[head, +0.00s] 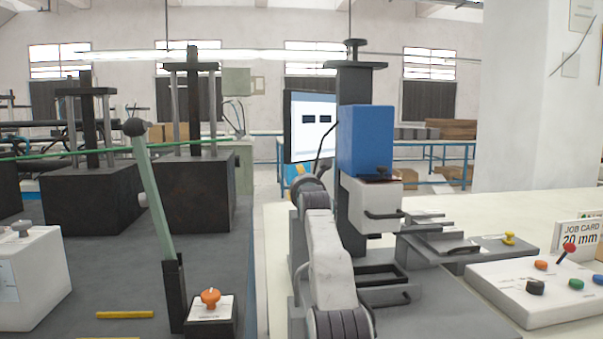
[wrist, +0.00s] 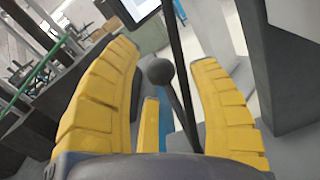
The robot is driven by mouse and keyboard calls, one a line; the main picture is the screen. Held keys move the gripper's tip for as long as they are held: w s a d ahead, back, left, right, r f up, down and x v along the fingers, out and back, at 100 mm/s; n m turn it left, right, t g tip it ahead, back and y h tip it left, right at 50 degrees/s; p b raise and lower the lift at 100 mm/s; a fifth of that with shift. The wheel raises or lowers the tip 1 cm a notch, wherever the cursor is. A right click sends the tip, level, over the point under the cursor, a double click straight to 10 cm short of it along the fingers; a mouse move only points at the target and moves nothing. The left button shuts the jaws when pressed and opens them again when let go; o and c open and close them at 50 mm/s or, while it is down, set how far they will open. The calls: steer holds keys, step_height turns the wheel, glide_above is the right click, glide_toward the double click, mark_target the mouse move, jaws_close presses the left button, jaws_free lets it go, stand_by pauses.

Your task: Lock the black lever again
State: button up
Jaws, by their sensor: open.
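In the wrist view, a black ball knob (wrist: 160,72) on a thin dark rod stands between the yellow fingers of my gripper (wrist: 170,75). The fingers are spread apart, with visible space on both sides of the knob; I cannot tell how far in depth it is. The rod runs down behind the gripper's palm, so its foot is hidden. In the head view, my pale arm reaches forward in the middle and hides most of my gripper. A grey-green lever (head: 152,190) with a black knob leans left from a dark bracket, well left of my arm.
A grey machine with a blue block (head: 365,140) stands just right of my arm. A white control box (head: 540,290) with coloured knobs is at the right. An orange knob (head: 210,297) sits by the lever's bracket. A monitor (head: 310,125) stands behind.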

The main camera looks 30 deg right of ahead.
steer(key=shift+p+x, duration=1.2)
steer(key=shift+p, duration=0.3)
steer(key=shift+w, duration=0.1)
jaws_close()
